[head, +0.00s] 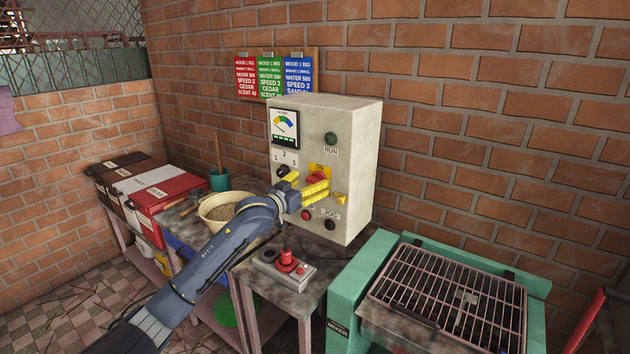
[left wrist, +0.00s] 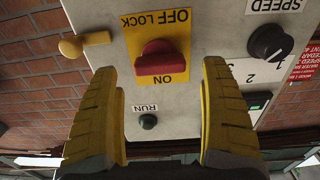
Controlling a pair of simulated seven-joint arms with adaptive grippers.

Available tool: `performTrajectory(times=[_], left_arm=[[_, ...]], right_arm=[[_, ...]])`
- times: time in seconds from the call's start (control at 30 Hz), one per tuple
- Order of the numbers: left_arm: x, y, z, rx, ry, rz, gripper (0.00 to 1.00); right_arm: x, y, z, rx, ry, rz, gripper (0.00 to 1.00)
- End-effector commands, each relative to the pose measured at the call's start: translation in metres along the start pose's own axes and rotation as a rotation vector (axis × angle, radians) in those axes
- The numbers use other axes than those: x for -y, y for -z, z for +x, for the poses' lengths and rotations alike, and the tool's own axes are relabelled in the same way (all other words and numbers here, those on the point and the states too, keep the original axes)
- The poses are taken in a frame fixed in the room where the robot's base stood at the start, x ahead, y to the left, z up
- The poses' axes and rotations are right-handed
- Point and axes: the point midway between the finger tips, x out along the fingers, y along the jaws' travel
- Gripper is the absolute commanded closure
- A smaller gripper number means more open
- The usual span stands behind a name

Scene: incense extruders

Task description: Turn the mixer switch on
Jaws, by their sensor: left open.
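The mixer switch is a red rotary knob (head: 317,178) on a yellow plate on the grey control box (head: 357,130). In the left wrist view, which shows the panel upside down, the red knob (left wrist: 159,60) sits on its plate marked OFF LOCK and ON. My left gripper (head: 328,180) is in front of the panel with yellow fingers open. In the left wrist view the fingers are on either side of the knob, with gaps visible on both sides. Contact cannot be told. The green RUN lamp (head: 330,138) looks dark. My right gripper is not in view.
A black speed knob (head: 284,172) and a yellow knob (head: 341,199) flank the switch. Below are small buttons and a red pushbutton box (head: 286,262) on the table. The green mixer with a grille (head: 450,290) stands right. A bowl (head: 225,208) is left.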

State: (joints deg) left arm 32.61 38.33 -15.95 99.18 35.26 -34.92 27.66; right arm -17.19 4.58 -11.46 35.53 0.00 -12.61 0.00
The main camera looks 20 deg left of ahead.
Motion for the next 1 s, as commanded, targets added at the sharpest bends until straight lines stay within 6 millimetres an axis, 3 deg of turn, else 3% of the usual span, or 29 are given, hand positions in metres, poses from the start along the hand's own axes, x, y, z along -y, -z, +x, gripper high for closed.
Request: performTrajectory(times=[0.3, 0.73, 1.0], left_arm=[[0.0, 0.001, 0.027, -0.001, 0.001, -0.001, 0.2], [0.0, 0.0, 0.031, 0.0, 0.0, 0.001, 0.2], [0.0, 0.0, 0.031, 0.0, 0.001, 0.001, 0.5]], right_arm=[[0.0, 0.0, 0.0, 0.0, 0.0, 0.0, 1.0], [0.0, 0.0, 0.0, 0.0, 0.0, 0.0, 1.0], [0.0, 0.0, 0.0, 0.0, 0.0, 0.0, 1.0]])
